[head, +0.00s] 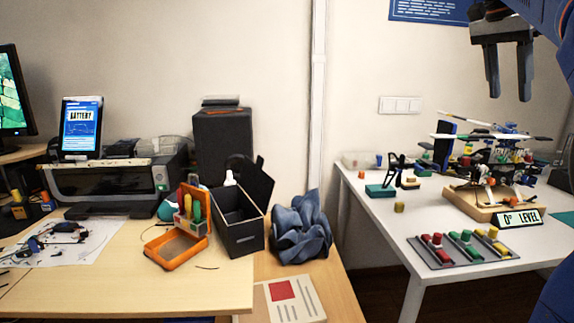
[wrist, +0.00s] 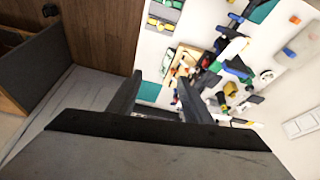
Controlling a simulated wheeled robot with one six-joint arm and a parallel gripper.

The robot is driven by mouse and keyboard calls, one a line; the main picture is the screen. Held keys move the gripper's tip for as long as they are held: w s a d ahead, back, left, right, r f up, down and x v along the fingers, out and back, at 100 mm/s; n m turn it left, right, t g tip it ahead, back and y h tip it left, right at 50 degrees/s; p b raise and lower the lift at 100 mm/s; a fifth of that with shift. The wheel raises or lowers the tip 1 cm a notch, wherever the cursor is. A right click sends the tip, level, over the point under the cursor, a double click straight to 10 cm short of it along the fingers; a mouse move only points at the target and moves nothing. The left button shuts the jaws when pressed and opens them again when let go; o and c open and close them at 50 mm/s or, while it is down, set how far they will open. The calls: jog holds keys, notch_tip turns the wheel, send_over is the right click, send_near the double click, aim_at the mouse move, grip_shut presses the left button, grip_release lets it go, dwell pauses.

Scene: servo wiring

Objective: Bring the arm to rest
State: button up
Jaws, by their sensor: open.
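My gripper (head: 508,94) hangs at the top right of the head view, fingers pointing down, in front of the wall and above the white table (head: 379,230). Its two dark fingers are apart, with nothing between them. In the wrist view my gripper (wrist: 160,86) also shows spread fingers, with the cluttered white table beyond them. On that table are a wooden stand (head: 478,207) with a small mechanism, a "0° LEVEL" sign (head: 521,218) and a grey tray (head: 463,250) with red, green and yellow pieces. The gripper touches none of these.
A model helicopter (head: 490,137) stands at the back of the white table, below my gripper. On the left, a wooden desk (head: 130,290) holds a printer (head: 115,187), an orange tray (head: 176,247) and a black box (head: 237,222). A blue cloth (head: 300,230) lies beside the box.

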jog(key=s+a+f+n+t+y, duration=0.1)
jog(key=s+a+f+n, duration=0.4)
jog(key=f, duration=0.9)
jog(key=s+a+f+n+t+y, duration=0.1)
jog(key=s+a+f+n, duration=0.4)
jog(key=f, duration=1)
jog(key=s+a+f+n+t+y, duration=0.2)
jog(key=s+a+f+n, duration=0.3)
jog(key=s+a+f, duration=0.5)
notch_tip(320, 180, down, 5)
jog(key=shift+s+a+r+n, duration=0.1)
jog(key=shift+s+a+n, duration=0.3)
jog(key=shift+a, duration=0.5)
